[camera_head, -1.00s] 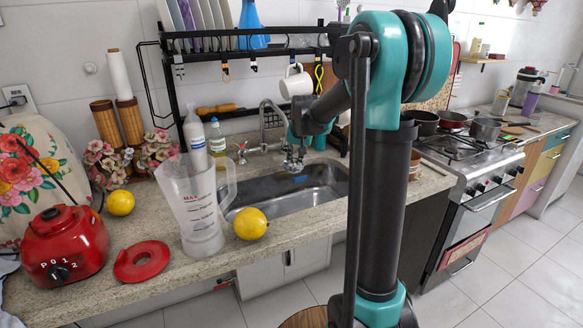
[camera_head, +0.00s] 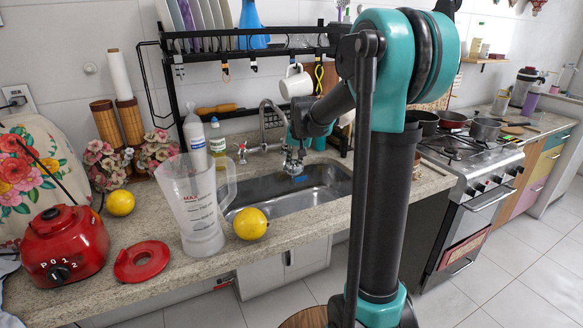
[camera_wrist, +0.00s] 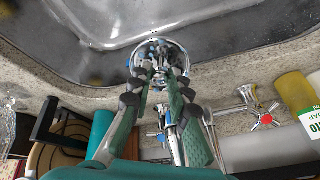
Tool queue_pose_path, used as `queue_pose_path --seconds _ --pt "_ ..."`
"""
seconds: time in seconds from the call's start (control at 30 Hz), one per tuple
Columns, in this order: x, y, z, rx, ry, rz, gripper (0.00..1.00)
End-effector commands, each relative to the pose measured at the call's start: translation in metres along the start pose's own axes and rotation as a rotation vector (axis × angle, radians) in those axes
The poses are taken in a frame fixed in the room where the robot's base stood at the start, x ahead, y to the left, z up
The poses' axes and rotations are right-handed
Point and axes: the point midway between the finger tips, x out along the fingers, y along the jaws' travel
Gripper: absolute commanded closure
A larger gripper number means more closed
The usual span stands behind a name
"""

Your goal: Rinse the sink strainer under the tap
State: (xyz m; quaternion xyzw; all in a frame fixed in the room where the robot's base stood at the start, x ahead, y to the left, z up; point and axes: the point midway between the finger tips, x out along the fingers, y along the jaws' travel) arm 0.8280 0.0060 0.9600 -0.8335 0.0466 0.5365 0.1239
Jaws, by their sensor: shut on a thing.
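My gripper (camera_head: 294,158) is over the back part of the sink, below and right of the tap (camera_head: 266,115). In the wrist view my gripper (camera_wrist: 160,80) has its fingers closed on a round, shiny metal piece, which appears to be the sink strainer (camera_wrist: 160,50). The fingers hide part of it. The strainer is held over the edge of the basin (camera_wrist: 100,35). The tap's chrome body and a cross handle (camera_wrist: 265,118) show behind the fingers. I cannot make out any running water.
A clear measuring jug (camera_head: 195,215) and a lemon (camera_head: 250,224) stand at the sink's front left. A black rack (camera_head: 240,55) with a hanging white mug (camera_head: 296,82) is above. Bottles (camera_head: 195,140) stand left of the tap. The basin (camera_head: 300,195) looks empty.

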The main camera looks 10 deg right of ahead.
Motion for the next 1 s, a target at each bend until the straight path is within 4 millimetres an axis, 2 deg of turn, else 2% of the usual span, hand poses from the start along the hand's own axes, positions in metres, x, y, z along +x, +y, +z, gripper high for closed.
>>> queue_pose_path --seconds 0.63,1.0 --pt "-0.02 0.023 0.036 0.0 0.0 0.0 1.0" --pt "-0.022 0.027 0.041 0.0 0.0 0.0 1.0"
